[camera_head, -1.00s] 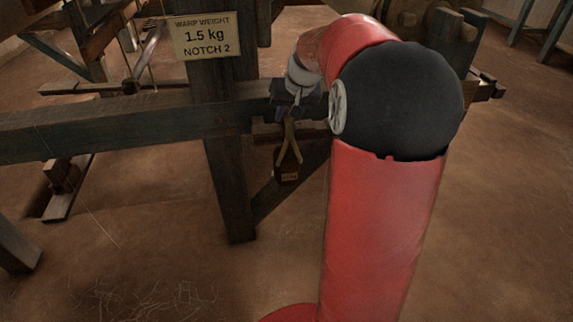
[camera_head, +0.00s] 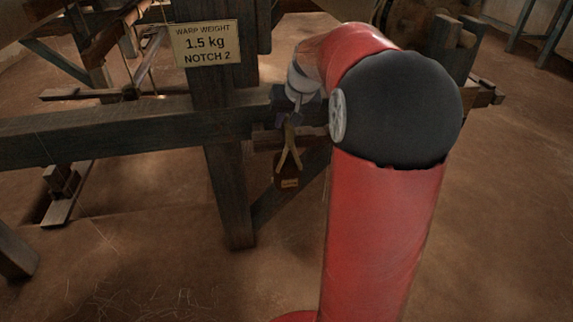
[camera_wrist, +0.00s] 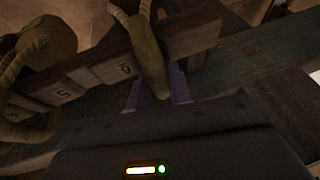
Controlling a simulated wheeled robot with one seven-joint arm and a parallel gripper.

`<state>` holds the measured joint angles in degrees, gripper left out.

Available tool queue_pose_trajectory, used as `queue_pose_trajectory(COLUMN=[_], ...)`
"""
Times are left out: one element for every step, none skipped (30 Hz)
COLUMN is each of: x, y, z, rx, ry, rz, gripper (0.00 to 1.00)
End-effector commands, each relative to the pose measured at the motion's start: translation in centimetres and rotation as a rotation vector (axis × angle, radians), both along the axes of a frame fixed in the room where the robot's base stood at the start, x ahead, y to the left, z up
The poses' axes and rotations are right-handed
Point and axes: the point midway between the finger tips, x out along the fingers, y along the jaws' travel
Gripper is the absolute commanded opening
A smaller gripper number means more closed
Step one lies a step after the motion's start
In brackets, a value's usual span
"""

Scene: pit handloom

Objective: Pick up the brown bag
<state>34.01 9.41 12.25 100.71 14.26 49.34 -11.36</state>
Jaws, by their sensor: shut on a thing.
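The brown bag (camera_head: 288,178) hangs below its tan strap loop in the head view, beside the dark loom post, with a small orange-brown label on its front. My gripper (camera_head: 289,118) is at the top of that strap, shut on it. In the wrist view my gripper's purple fingers (camera_wrist: 156,92) stand on either side of the thick tan-olive strap (camera_wrist: 150,55). The bag's body is mostly out of that view. I cannot tell whether the strap still touches the rail.
A wooden rail (camera_wrist: 190,38) with number tags 5 and 6 runs behind the strap. A second olive-brown bag-like thing (camera_wrist: 48,45) with a rope handle is at left. A long beam (camera_head: 110,132), a post (camera_head: 230,190) and a sign reading 1.5 kg, notch 2 (camera_head: 207,44) stand close by.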

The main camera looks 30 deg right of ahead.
Motion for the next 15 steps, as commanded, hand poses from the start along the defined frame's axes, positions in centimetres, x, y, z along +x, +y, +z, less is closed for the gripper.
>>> queue_pose_trajectory(x=[0.1, 0.1, 0.1, 0.1, 0.1, 0.1, 0.1, 0.1, 0.1, 0.1, 0.2, 0.2, 0.2, 0.1, 0.1], y=[0.0, 0.0, 0.0, 0.0, 0.0, 0.0, 0.0, 0.0, 0.0, 0.0, 0.0, 0.0, 0.0, 0.0, 0.0], z=[0.3, 0.3, 0.4, 0.4, 0.4, 0.5, 0.7, 0.8, 1.0, 1.2, 1.5, 1.9, 2.2, 2.4, 2.6], rx=[-0.003, -0.003, -0.003, -0.003, -0.003, -0.003, -0.003, -0.003, -0.003, -0.003, -0.003, -0.003, -0.003, -0.003, -0.002], ry=[-0.008, -0.008, -0.008, -0.008, -0.008, -0.008, -0.009, -0.009, -0.009, -0.009, -0.009, -0.009, -0.009, -0.009, -0.008], rz=[-0.001, -0.001, -0.001, -0.001, -0.001, -0.001, -0.001, -0.001, -0.001, -0.001, -0.001, -0.001, -0.001, -0.001, -0.002], gripper=[0.0, 0.0, 0.0, 0.0, 0.0, 0.0, 0.0, 0.0, 0.0, 0.0, 0.0, 0.0, 0.0, 0.0, 0.0])
